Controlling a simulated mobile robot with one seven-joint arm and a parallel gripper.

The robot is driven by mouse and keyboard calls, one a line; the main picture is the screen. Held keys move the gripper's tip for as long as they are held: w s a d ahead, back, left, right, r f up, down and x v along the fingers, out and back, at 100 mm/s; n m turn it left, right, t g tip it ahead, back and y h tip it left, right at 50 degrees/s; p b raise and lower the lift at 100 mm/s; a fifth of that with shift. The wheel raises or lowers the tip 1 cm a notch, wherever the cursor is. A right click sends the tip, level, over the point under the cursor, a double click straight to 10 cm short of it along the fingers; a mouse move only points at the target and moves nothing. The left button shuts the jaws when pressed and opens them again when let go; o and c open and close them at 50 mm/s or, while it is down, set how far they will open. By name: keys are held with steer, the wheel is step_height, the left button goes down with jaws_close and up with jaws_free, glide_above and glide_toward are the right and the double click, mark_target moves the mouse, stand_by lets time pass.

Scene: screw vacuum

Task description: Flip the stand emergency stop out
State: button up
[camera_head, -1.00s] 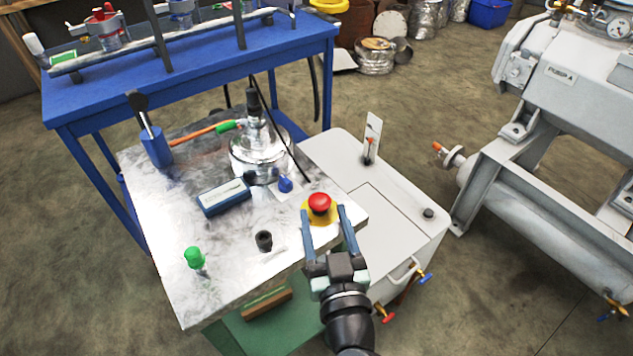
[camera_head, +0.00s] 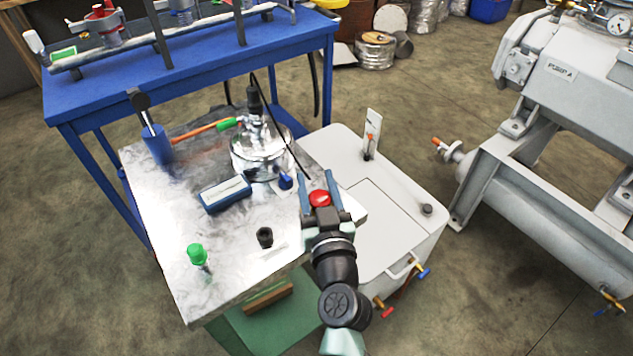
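The emergency stop has a red mushroom button (camera_head: 320,198) at the right edge of the metal-topped stand (camera_head: 165,220). Its yellow base is now mostly hidden by my gripper. My gripper (camera_head: 319,180) comes from the front, with its two blue fingers apart, one on each side of the red button. The fingertips reach past the button toward the back. I cannot tell whether the fingers touch it. The gripper's dark body sits just in front of the button.
A white cabinet (camera_head: 395,215) stands to the right, and a blue table (camera_head: 190,65) behind.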

jaws_close()
stand_by(1.1)
